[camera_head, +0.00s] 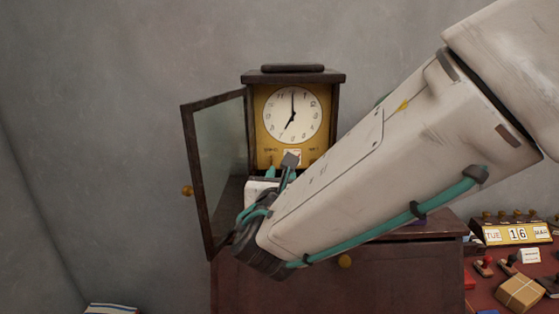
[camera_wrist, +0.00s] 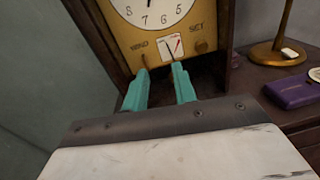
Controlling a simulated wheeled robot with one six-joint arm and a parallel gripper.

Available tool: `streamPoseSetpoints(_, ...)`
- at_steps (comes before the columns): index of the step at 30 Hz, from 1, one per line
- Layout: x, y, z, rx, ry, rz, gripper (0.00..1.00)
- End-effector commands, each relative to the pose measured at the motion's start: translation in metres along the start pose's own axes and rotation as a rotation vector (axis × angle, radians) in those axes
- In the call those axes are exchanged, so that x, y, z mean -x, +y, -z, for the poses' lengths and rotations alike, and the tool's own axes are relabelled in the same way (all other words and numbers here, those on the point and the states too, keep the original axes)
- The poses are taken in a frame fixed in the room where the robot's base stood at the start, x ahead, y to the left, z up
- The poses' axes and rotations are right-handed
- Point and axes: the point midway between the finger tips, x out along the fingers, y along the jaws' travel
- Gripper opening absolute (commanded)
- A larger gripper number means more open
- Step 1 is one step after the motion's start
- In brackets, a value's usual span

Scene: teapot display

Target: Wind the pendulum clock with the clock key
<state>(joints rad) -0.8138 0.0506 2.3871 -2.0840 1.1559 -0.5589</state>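The pendulum clock (camera_head: 292,136) stands on a dark wooden cabinet with its glazed door (camera_head: 220,165) swung open to the left. Its white dial (camera_head: 291,114) shows about seven. In the wrist view, the yellow clock face (camera_wrist: 160,38) carries the words WIND and SET, with a small gauge between them. My gripper (camera_wrist: 163,76) is open, its two teal fingers apart just below the gauge; the left fingertip is near the WIND spot (camera_wrist: 143,60). I cannot tell whether it touches. No clock key can be made out. In the head view, my arm hides much of the lower clock.
A brass stand (camera_wrist: 280,52) and a purple case (camera_wrist: 298,92) are on the cabinet top, right of the clock. A calendar block (camera_head: 515,234), stamps and a wrapped parcel (camera_head: 519,293) are on the red surface at right. The open door borders my gripper's left.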

Motion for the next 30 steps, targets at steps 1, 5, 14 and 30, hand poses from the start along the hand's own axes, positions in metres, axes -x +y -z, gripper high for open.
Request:
streamPoseSetpoints(1,0.002,0.013,0.003,0.03,-0.006,-0.038,0.27)
streamPoseSetpoints(5,-0.004,0.025,0.005,0.063,-0.016,-0.077,0.27)
streamPoseSetpoints(14,-0.051,0.027,0.004,0.06,-0.016,-0.074,0.27)
streamPoseSetpoints(30,-0.073,0.029,0.003,0.058,-0.016,-0.076,0.22)
